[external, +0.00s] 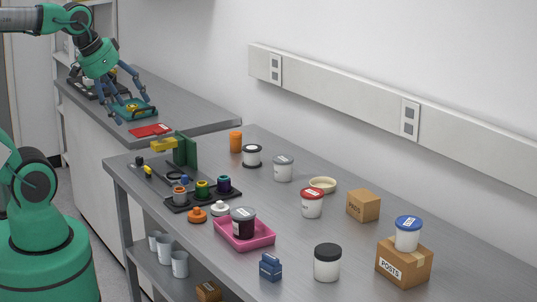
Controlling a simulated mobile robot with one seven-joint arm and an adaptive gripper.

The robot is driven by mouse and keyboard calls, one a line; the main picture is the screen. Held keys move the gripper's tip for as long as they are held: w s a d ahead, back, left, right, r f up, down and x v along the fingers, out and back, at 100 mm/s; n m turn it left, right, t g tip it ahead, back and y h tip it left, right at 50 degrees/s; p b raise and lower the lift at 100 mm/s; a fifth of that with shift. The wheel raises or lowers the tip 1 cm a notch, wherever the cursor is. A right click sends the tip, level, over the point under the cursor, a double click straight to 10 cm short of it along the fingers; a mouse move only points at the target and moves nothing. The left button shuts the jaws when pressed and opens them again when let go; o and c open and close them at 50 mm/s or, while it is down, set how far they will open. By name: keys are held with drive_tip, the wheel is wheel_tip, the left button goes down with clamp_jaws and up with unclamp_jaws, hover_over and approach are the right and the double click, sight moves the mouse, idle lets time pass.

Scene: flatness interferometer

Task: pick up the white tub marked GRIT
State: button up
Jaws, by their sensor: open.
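Several white tubs stand on the near bench, and I cannot read GRIT on any of them. One with a grey lid (283,170) stands toward the back, beside one with a black rim (252,157). A red-lidded tub (312,206) is in the middle. A black-lidded tub (327,266) is at the front. A blue-lidded tub (407,240) stands on a cardboard box marked POSTS (403,265). My gripper (134,100) is open, at upper left over the far bench, well away from all the tubs. A green tray with yellow things shows around its fingertips.
A pink tray (262,241) holds a dark tub with a grey lid (243,214). A cardboard box (363,205), a cream bowl (322,185), an orange cylinder (236,142) and a blue carton (270,267) also stand there. A black rack (213,198) is at left. The right bench end is clear.

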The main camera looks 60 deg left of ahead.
drive_tip(key=shift+w+r, duration=0.1)
drive_tip(key=w+d+r+n+g+p, duration=0.1)
drive_tip(key=w+r, duration=0.1)
drive_tip(key=w, duration=0.5)
drive_tip(key=w+d+r+n+p, duration=0.1)
drive_tip(key=w+r+p, duration=0.1)
drive_tip(key=w, duration=0.5)
drive_tip(key=n+g+p, duration=0.3)
drive_tip(key=n+p, duration=0.2)
drive_tip(key=p, duration=0.2)
hover_over(313, 192)
drive_tip(key=s+d, duration=0.1)
wheel_tip(313, 192, down, 25)
drive_tip(key=shift+r+y, duration=0.1)
drive_tip(key=shift+y, duration=0.3)
drive_tip(key=shift+s, duration=0.1)
drive_tip(key=shift+w+a+f, duration=0.1)
drive_tip(key=shift+w+f, duration=0.05)
drive_tip(key=shift+f, duration=1.25)
drive_tip(key=shift+w+a+f, duration=0.1)
drive_tip(key=shift+w+f, duration=0.05)
drive_tip(key=shift+f, duration=1.3)
drive_tip(key=shift+w+a+f, duration=0.1)
drive_tip(key=shift+w+f, duration=0.05)
drive_tip(key=shift+f, duration=1.25)
